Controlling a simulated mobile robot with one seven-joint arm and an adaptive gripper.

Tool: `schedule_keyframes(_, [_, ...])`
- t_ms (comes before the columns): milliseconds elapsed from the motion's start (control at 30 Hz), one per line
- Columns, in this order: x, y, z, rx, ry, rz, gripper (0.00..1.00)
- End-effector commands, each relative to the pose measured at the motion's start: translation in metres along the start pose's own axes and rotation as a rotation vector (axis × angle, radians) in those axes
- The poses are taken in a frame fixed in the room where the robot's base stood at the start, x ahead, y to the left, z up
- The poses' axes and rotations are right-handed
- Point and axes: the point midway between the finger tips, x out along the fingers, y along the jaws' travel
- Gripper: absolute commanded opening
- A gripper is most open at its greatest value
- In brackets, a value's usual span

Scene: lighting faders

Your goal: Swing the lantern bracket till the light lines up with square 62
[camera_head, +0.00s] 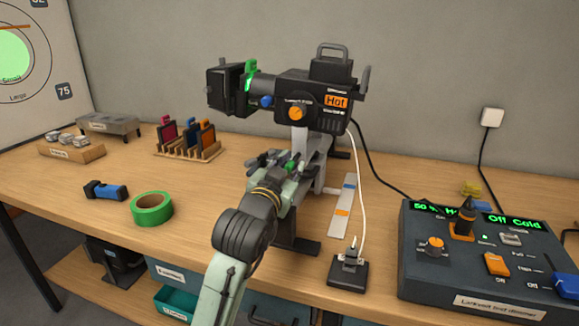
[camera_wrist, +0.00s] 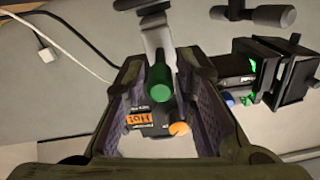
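The black lantern (camera_head: 315,100) with an orange "Hot" label sits on its stand at the back of the bench, its front pointing left. Its grey bracket (camera_head: 300,140) shows below it. A green light spot (camera_head: 12,55) lies on the white chart (camera_head: 55,50) at far left; a square marked 75 shows, and another at the top edge is cut off. My gripper (camera_head: 280,160) is just below the lantern. In the wrist view its fingers are apart, with a green-tipped grey handle (camera_wrist: 160,78) showing between them. Contact with the handle cannot be told.
A dimmer desk (camera_head: 470,260) stands at right. A small black socket box (camera_head: 348,268) with a white cable is right of my arm. Green tape (camera_head: 152,208), a blue-black tool (camera_head: 105,190) and a rack of coloured filters (camera_head: 188,140) lie left. The front left bench is clear.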

Motion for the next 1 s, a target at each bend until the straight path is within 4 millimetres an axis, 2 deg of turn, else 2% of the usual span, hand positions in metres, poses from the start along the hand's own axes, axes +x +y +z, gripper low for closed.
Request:
schedule_keyframes(333, [-0.0002, -0.0001, 0.0000, 0.000, 0.000, 0.000, 0.00])
schedule_keyframes(1000, [-0.0005, -0.0003, 0.0004, 0.000, -0.001, -0.002, 0.00])
